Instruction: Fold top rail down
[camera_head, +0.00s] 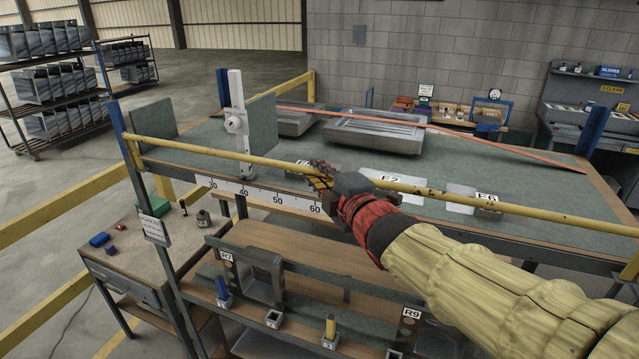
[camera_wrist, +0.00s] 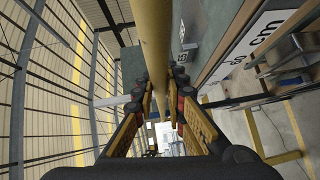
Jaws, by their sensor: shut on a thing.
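The top rail (camera_head: 220,153) is a long yellow bar with worn dark marks. In the head view it runs above the front edge of the green-topped bench (camera_head: 250,190), from the blue left post (camera_head: 122,130) toward the right edge. My gripper (camera_head: 320,176) is shut on the rail near its visible middle. In the wrist view the rail (camera_wrist: 152,40) passes lengthwise between the two fingers of my gripper (camera_wrist: 157,85). My arm hides the part of the bench front below and right of the gripper. The rail's far right end is hard to make out.
A white upright gauge (camera_head: 236,120) stands behind the rail at left. A number scale (camera_head: 265,193) runs along the bench edge. Grey trays (camera_head: 375,132) and an orange strap (camera_head: 480,139) lie on the bench. A lower shelf (camera_head: 310,250) and a side table (camera_head: 140,250) stand nearby.

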